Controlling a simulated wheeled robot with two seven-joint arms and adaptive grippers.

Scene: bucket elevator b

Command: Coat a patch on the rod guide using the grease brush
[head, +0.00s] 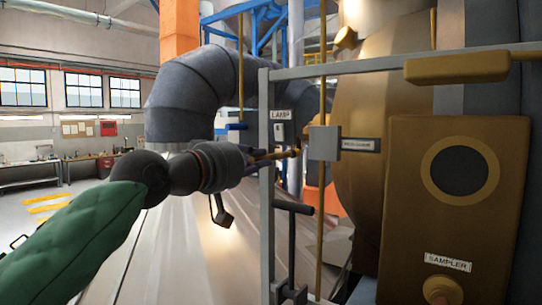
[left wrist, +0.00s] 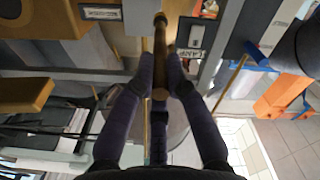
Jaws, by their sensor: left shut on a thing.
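My left gripper (head: 258,157) is shut on the grease brush (head: 284,154), a thin brownish stick that points right. The brush tip shows just left of the rod guide (head: 324,143), a grey block on the upright brass rod. In the left wrist view the brush (left wrist: 160,50) stands between the dark fingers of the left gripper (left wrist: 160,78). Its far end overlaps the grey guide block (left wrist: 139,20) there. I cannot tell whether the tip touches the block. No coating can be made out on it. My right gripper is not in view.
A grey rail frame (head: 266,190) with a LAMP label (head: 281,114) stands close beside the gripper. A brass SAMPLER box (head: 452,205) is at right. A large grey bent duct (head: 190,95) rises behind.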

